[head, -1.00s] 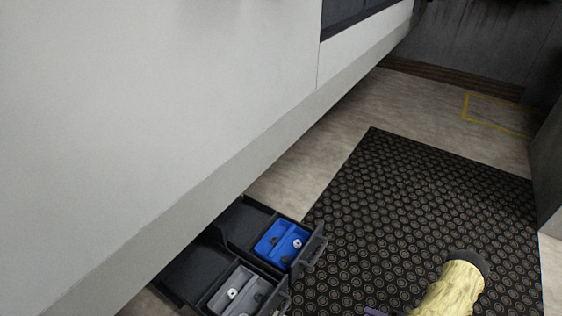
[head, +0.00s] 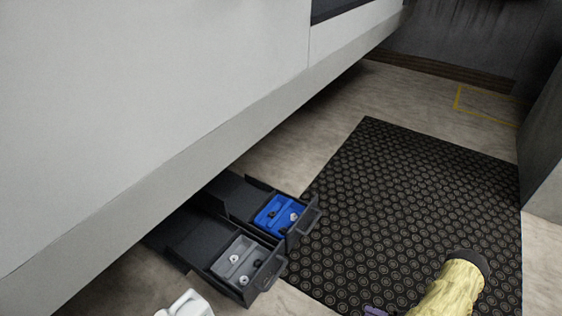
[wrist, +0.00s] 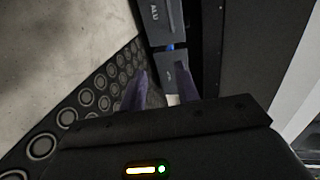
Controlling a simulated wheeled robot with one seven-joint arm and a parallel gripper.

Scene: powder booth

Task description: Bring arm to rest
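My gripper (wrist: 160,88) shows in the wrist view with its two dark purple fingers apart and nothing held between them. Beyond the fingers is a dark grey drawer front (wrist: 156,22) with the letters ALU, and a second grey front just below it. In the head view I cannot make out the gripper clearly. A purple bit shows at the bottom edge, too cut off to identify.
Two open drawers stick out under the white booth wall (head: 150,110). One holds a blue tray (head: 268,222), the other a grey tray (head: 228,255), with small parts. A black mat (head: 400,200) lies to the right, clear in its middle. A yellow sleeve-like thing covers its lower edge.

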